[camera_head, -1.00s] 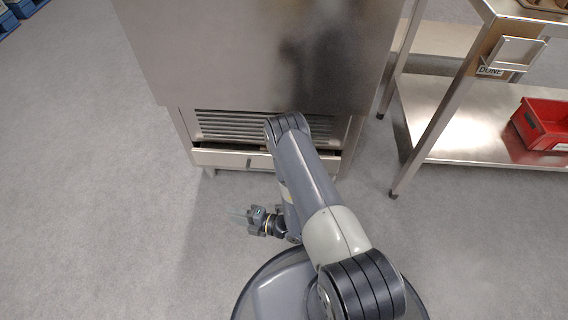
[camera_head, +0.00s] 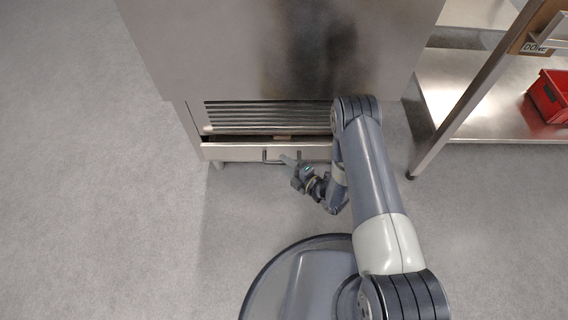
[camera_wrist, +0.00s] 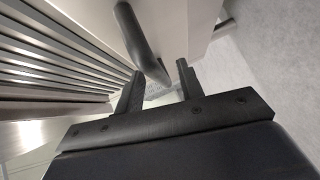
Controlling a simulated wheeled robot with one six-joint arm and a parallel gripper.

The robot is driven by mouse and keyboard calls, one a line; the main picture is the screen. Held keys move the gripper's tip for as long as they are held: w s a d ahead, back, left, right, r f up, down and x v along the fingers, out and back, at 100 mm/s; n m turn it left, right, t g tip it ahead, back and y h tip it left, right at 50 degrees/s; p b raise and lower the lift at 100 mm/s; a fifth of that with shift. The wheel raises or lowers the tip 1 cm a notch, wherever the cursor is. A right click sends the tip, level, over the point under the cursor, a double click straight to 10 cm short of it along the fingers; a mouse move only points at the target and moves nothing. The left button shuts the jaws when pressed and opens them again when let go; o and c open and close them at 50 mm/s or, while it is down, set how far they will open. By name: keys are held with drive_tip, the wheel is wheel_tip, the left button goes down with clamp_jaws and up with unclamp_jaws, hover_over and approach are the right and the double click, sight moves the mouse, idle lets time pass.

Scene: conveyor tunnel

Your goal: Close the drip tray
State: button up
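The drip tray (camera_head: 228,153) is a shallow steel drawer low on the front of the steel machine. It stands partly pulled out, with a dark gap showing behind its front panel. Its dark bar handle (camera_head: 267,155) is on the front; in the wrist view the handle (camera_wrist: 140,42) curves down towards the space between my fingertips. The tray's pale front panel (camera_wrist: 190,22) lies behind it. My gripper (camera_head: 287,160) is at the handle, in front of the tray. In the wrist view its two fingers (camera_wrist: 160,70) are apart. I cannot tell whether either touches the handle.
The steel machine (camera_head: 270,50) rises above the tray, with a louvred grille (camera_head: 265,116) between. A steel shelf unit (camera_head: 470,100) with a red bin (camera_head: 550,97) stands at the right, its leg near my arm. The floor at the left is clear.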

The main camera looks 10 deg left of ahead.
drive_tip(key=shift+x, duration=0.75)
drive_tip(key=shift+c, duration=0.5)
clamp_jaws()
